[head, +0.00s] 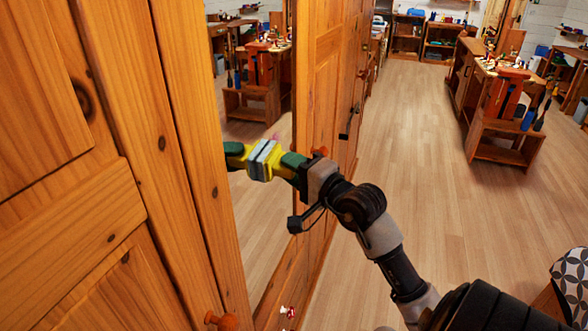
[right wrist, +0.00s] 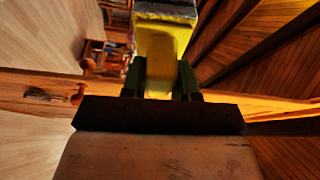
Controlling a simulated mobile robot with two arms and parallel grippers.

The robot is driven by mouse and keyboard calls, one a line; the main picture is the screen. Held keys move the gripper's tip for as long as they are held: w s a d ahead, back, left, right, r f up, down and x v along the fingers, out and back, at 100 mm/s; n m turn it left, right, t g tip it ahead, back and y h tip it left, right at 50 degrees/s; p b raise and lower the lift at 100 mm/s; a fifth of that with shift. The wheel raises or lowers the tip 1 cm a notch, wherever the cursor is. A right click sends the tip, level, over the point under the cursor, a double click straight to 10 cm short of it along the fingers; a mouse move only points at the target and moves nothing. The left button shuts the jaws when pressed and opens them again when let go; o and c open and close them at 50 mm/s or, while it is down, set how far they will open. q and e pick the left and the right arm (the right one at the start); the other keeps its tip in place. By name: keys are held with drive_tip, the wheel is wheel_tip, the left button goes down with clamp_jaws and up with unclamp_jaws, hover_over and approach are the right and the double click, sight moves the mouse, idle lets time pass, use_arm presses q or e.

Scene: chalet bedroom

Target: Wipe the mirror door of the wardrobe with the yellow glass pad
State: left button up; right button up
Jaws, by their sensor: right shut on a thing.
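The mirror door (head: 262,215) of the wooden wardrobe is a tall strip between pine panels in the head view, reflecting floor and furniture. My right gripper (head: 291,162), with green fingers, is shut on the yellow glass pad (head: 275,164). The pad's grey face is turned to the glass and meets its own reflection, touching or very nearly so. In the right wrist view the gripper (right wrist: 160,78) holds the pad's yellow handle (right wrist: 163,50), with the grey layer beyond it at the top edge. My left gripper is not in view.
Pine wardrobe panels (head: 85,210) fill the left. Round wooden knobs (head: 222,320) stick out, one (head: 320,152) close behind my right gripper. A black handle (head: 350,122) is further along. A wooden bench (head: 505,112) with items stands at right. The floor (head: 410,150) between is clear.

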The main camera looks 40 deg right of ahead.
drive_tip(key=shift+w+d+f+b, duration=0.1)
drive_tip(key=shift+w+d+b, duration=0.1)
drive_tip(key=shift+d+b, duration=0.25)
drive_tip(key=shift+w+d+b, duration=0.35)
drive_tip(key=shift+d+b, duration=0.3)
drive_tip(key=w+d+b, duration=0.3)
drive_tip(key=d+b, duration=0.3)
drive_tip(key=d, duration=0.1)
drive_tip(key=shift+w, duration=0.35)
